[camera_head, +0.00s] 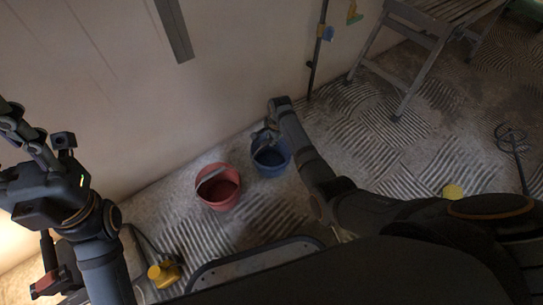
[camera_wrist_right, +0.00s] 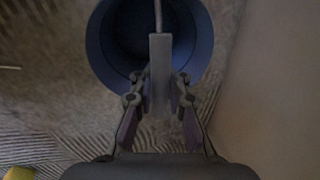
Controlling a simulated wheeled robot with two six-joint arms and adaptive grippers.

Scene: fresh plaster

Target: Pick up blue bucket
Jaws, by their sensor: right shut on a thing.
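The blue bucket (camera_head: 272,163) stands upright close to the wall, just right of a red bucket, and looks to be on the floor. My right gripper (camera_head: 271,126) reaches down to its rim from above. In the right wrist view, my right gripper (camera_wrist_right: 158,88) is shut on the grey grip of the bucket's handle, and the blue bucket (camera_wrist_right: 98,45) lies beyond the fingers. Its bottom edge is cut off by neither arm in the head view. My left gripper (camera_head: 18,122) is raised at the left edge, away from the buckets; its fingertips are not clear.
The red bucket (camera_head: 219,190) stands close beside the blue one. A yellow object (camera_head: 164,273) lies at lower left. A wooden stand (camera_head: 428,45) is at upper right, and a mixer paddle (camera_head: 513,140) at the right. The ridged floor between is mostly free.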

